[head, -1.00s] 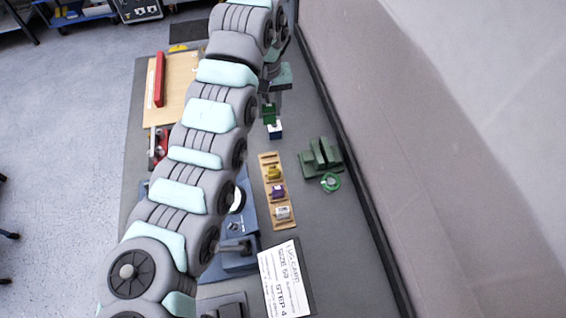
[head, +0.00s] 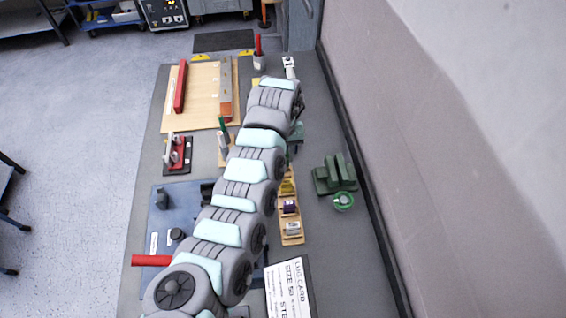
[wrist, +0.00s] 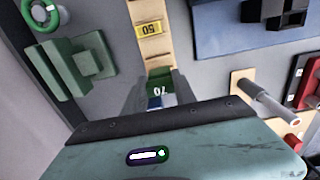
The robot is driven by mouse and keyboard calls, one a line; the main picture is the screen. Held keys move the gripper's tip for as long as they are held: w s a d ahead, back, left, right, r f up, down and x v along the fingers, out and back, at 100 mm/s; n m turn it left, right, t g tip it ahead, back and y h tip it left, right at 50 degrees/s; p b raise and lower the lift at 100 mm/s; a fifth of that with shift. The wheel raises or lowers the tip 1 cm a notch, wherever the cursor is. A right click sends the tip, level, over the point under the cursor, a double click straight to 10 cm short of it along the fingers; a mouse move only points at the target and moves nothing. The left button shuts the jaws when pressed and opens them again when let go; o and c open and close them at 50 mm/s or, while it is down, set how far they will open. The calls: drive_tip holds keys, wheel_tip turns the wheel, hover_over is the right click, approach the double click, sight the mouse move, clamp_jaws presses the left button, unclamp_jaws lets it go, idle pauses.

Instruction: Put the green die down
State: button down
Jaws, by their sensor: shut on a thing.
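The green die (wrist: 159,86), marked 70, is between the fingers of my gripper (wrist: 158,96) in the wrist view. The gripper is shut on it at the near end of the wooden rack (wrist: 155,56). I cannot tell whether the die touches the rack or hangs just above it. A blue and white piece (wrist: 155,103) shows partly behind the die, between the fingers. In the head view the rack (head: 291,240) holds a yellow die (head: 287,187), a purple die (head: 290,206) and a whitish die (head: 292,228). My arm hides the green die there.
A dark green stepped block (head: 336,176) and a green ring (head: 343,201) stand right of the rack. The lug card (head: 289,288) lies at the rack's front end. A blue panel (head: 170,215) is left of my arm. Grey table is clear right of the card.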

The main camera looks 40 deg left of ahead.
drive_tip(key=shift+f, duration=2.3)
drive_tip(key=shift+f, duration=0.15)
drive_tip(key=c, duration=1)
unclamp_jaws()
wheel_tip(320, 180, up, 12)
drive_tip(key=shift+r, duration=0.15)
